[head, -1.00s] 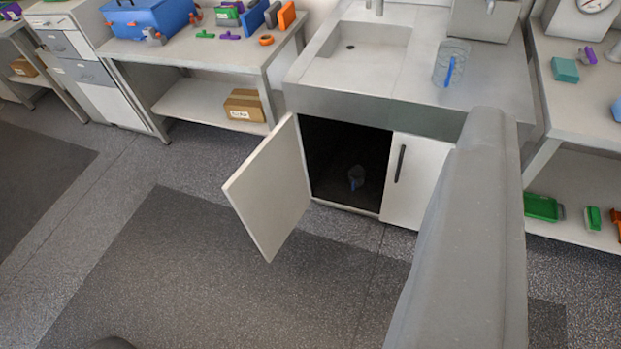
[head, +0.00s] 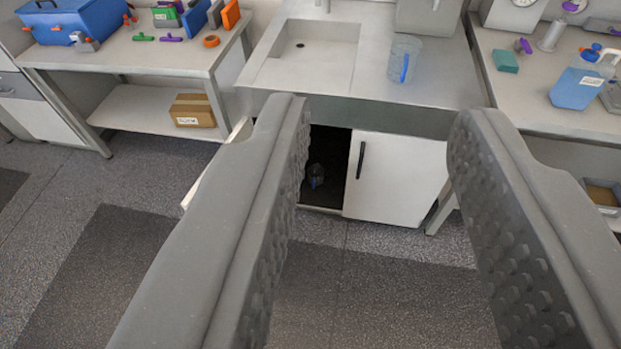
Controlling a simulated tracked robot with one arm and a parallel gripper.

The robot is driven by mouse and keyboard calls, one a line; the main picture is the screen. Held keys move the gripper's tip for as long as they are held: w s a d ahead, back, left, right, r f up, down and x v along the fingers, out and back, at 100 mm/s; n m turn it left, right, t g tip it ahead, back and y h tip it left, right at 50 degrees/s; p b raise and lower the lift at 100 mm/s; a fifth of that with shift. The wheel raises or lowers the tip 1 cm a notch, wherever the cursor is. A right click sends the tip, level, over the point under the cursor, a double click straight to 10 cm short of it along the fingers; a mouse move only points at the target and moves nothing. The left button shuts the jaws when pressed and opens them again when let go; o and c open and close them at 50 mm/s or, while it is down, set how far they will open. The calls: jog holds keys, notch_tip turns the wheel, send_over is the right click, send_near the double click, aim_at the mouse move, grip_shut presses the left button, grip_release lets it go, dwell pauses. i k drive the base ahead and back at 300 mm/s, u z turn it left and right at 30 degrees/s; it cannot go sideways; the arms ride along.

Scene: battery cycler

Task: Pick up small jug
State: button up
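A small jug (head: 316,175) with a blue handle stands inside the dark cabinet under the sink counter. A larger clear jug (head: 403,60) with a blue handle stands on the counter beside the sink. My gripper (head: 378,125) is open and empty, its two grey fingers wide apart. It is well in front of the cabinet, and the small jug shows between the fingers, nearer the left one. The left finger hides most of the open left cabinet door (head: 243,131).
The right cabinet door (head: 392,177) is shut and has a dark handle. A workbench (head: 150,50) with tools and a cardboard box (head: 195,110) stands left. Another bench (head: 535,105) stands right. The floor (head: 355,290) ahead is clear.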

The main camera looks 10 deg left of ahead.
aim_at(316, 173)
jog(key=i, duration=0.95)
jog(key=z, duration=0.1)
